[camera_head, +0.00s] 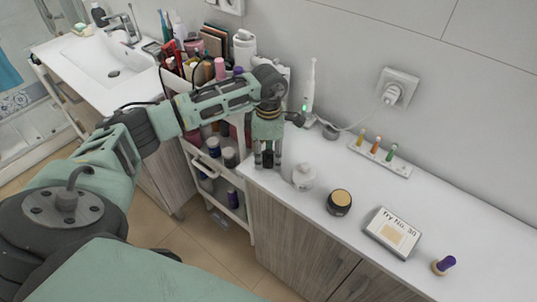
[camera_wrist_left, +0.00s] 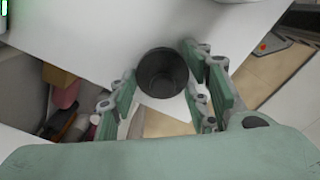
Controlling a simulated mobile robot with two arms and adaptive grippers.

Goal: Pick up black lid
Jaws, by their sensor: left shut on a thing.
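My left gripper (camera_head: 267,163) points down over the left end of the white counter. It is shut on the black lid (camera_head: 267,157), which shows only as a small dark patch between the fingers. In the left wrist view the black lid (camera_wrist_left: 162,73) looks like a dark round cylinder with its end facing the camera. The fingers of my left gripper (camera_wrist_left: 162,95) stand on both sides of it. I cannot tell whether the lid touches the counter. My right gripper is not in view.
A white bottle (camera_head: 304,176), a dark jar with a tan top (camera_head: 339,201), a box reading "Try No. 30" (camera_head: 392,233) and a purple-topped item (camera_head: 444,265) stand rightward. A rack with colored sticks (camera_head: 380,155) is behind. A crowded cart (camera_head: 215,167) stands left.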

